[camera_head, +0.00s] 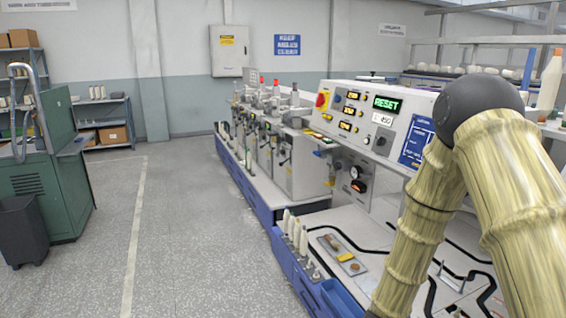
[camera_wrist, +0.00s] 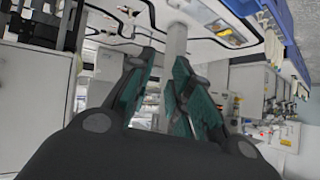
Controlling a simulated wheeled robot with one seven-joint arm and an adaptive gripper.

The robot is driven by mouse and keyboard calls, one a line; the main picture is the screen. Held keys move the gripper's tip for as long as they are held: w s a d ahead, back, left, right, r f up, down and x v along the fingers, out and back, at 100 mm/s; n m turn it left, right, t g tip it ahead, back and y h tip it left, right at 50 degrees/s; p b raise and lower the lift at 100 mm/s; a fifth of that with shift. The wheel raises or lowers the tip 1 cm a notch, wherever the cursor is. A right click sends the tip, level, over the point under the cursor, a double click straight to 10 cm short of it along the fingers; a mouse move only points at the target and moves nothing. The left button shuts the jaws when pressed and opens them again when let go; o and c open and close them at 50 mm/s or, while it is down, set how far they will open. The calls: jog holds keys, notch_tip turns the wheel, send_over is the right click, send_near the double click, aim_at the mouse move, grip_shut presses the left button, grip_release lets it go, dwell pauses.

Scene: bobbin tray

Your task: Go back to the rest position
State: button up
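My gripper (camera_wrist: 162,68) shows in the wrist view with its two dark fingers and teal pads. The fingers stand apart, with a gap between them, and I see nothing held in it. A pale grey post shows beyond the fingertips, close to the right one; I cannot tell whether it touches. In the head view my arm fills the right side, over the worktop (camera_head: 376,226), and the gripper is hidden or out of frame.
Several white bobbins (camera_head: 296,232) stand along the blue front edge of the machine. A small tray (camera_head: 341,254) with tools lies on the worktop. The control panel (camera_head: 372,117) reads RESET. The floor aisle (camera_head: 185,240) on the left is clear. A green cabinet (camera_head: 50,180) and bin (camera_head: 22,232) stand far left.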

jog(key=s+a+f+n+g+y, duration=0.2)
jog(key=s+a+f+n, duration=0.1)
jog(key=s+f, duration=0.55)
jog(key=s+a+f+n+g+y, duration=0.2)
jog(key=s+a+f, duration=0.1)
jog(key=s+f, duration=0.6)
jog(key=s+a+f+n+g+y, duration=0.1)
jog(key=s+a+f+n+g, duration=0.1)
jog(key=s, duration=0.9)
jog(key=s+a+f+n+g+y, duration=0.1)
jog(key=s+a+f+n+g, duration=0.1)
jog(key=s, duration=0.9)
jog(key=shift+s+a+f+g+y, duration=0.15)
jog(key=shift+f+g+y, duration=0.15)
jog(key=shift+f+y, duration=0.15)
